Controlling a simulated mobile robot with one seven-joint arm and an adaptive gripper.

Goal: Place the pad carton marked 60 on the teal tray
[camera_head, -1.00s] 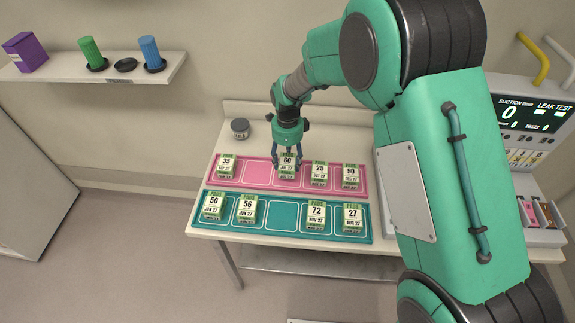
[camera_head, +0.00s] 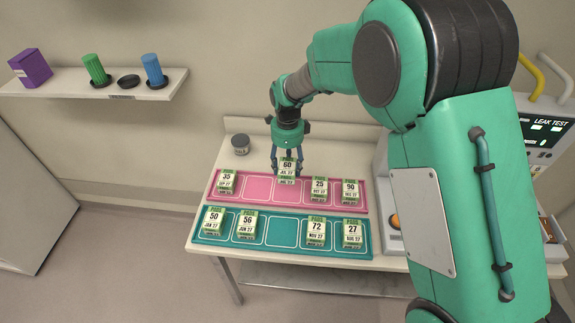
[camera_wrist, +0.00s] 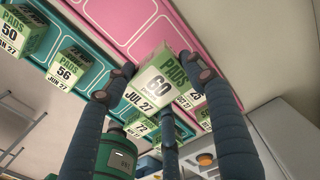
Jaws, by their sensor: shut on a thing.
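My gripper (camera_head: 287,160) is shut on the pad carton marked 60 (camera_head: 287,167), a white and green box. The carton is above the pink tray (camera_head: 258,187) in the head view. In the wrist view the carton marked 60 (camera_wrist: 160,85) sits between the dark fingers. The teal tray (camera_head: 285,245) lies in front of the pink one. It holds cartons marked 50 (camera_head: 213,225), 56 (camera_head: 246,227), 72 (camera_head: 316,232) and 27 (camera_head: 352,235). Its middle slot, between 56 and 72, is empty.
The pink tray holds cartons marked 35 (camera_head: 226,182), 25 (camera_head: 319,190) and 90 (camera_head: 350,192). A dark-lidded jar (camera_head: 240,144) stands at the table's back left. A machine (camera_head: 540,130) stands at the right. A wall shelf (camera_head: 100,88) is at the upper left.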

